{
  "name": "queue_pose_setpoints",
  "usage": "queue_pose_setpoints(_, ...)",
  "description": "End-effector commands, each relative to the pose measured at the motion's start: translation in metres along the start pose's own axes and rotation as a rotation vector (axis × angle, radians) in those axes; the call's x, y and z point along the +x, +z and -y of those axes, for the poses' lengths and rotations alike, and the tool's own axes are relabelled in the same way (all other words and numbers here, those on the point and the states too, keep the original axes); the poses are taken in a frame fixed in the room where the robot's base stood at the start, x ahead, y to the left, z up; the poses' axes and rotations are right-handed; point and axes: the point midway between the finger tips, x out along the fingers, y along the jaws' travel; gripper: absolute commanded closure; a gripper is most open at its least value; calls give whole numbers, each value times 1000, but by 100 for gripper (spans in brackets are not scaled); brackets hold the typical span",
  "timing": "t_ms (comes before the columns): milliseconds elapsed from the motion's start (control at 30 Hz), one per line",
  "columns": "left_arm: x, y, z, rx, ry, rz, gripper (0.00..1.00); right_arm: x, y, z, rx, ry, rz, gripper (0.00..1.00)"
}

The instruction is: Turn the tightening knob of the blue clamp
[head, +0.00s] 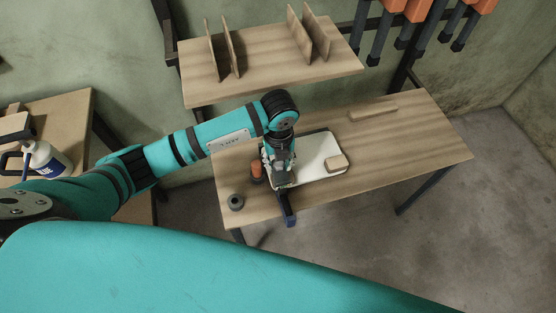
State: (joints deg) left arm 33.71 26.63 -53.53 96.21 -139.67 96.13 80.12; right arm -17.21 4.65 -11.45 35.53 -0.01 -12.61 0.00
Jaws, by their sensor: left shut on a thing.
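My left gripper (280,180) reaches down at the front edge of the workbench. It is shut on the upper part of the blue clamp (288,211), which is largely hidden behind the fingers. The clamp's dark blue lower end hangs past the bench's front edge. The tightening knob cannot be made out from here. A white board (313,165) with rounded corners lies flat beside and behind the gripper, near the clamp. My right gripper is not in view.
The workbench (410,150) is mostly clear on the right. A shelf (270,75) with upright dividers hangs above. Orange clamps (415,10) hang behind.

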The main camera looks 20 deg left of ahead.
Motion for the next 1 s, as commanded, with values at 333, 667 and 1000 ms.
queue_pose_setpoints(333,-2,0,0,-199,-1,-1,90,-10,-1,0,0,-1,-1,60)
queue_pose_setpoints(667,0,1,0,-300,-1,2,90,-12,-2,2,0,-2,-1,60)
queue_pose_setpoints(1000,-2,0,0,-405,-1,-1,90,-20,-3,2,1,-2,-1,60)
